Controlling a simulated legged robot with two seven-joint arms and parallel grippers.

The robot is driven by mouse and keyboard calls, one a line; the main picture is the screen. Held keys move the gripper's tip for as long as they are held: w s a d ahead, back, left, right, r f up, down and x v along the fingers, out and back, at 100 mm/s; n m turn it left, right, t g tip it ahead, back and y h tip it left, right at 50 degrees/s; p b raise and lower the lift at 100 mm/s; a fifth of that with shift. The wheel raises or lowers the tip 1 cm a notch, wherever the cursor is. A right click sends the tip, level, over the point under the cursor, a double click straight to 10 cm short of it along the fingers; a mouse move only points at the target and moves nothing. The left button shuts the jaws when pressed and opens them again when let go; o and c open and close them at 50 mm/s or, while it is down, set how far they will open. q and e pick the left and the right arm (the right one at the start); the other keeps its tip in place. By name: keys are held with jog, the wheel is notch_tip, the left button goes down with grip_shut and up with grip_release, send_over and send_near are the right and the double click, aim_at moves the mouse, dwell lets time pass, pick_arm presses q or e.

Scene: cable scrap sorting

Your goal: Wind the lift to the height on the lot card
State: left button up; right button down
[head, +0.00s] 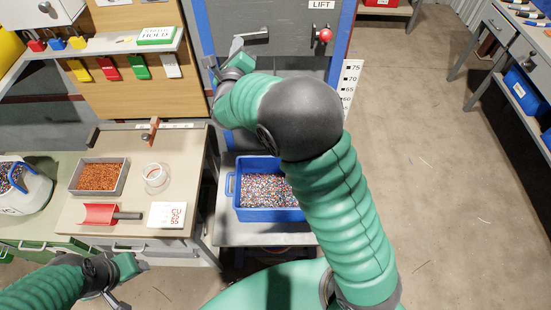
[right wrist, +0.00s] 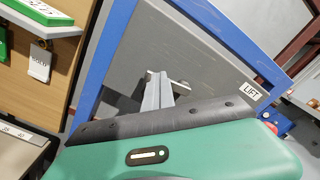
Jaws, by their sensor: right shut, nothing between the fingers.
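The lift's grey panel (head: 285,18) stands in a blue frame at the back, with a LIFT label (head: 320,5). A red knob (head: 324,35) sits on its right and a grey lever handle (head: 252,36) on its left. A height scale (head: 350,85) shows 75 to 60; its lower part is hidden by my arm. The lot card (head: 167,214) on the bench reads CU and 55, with a middle line unclear. My right gripper (head: 222,56) is shut and empty, left of the lever; its fingers (right wrist: 157,93) show before the panel. My left gripper (head: 124,283) hangs near the bench front, its opening unclear.
A blue crate of granules (head: 233,205) sits on a grey platform below the panel. The bench (head: 130,150) holds a tray of copper bits (head: 83,190), a glass jar (head: 155,178) and a red scoop (head: 98,214).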

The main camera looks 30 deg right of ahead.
notch_tip(320, 180, down, 8)
jog(key=b, duration=0.2)
jog(key=s+d+f+b, duration=0.1)
jog(key=s+d+b, duration=0.3)
jog(key=d, duration=0.3)
jog(key=s+d+r+p, duration=0.2)
jog(key=d+r+p, duration=0.15)
jog(key=r, duration=0.95)
jog(key=s+a+f+b, duration=0.2)
jog(key=s+a+b, duration=0.1)
jog(key=s, duration=0.5)
jog(key=shift+b, duration=0.9)
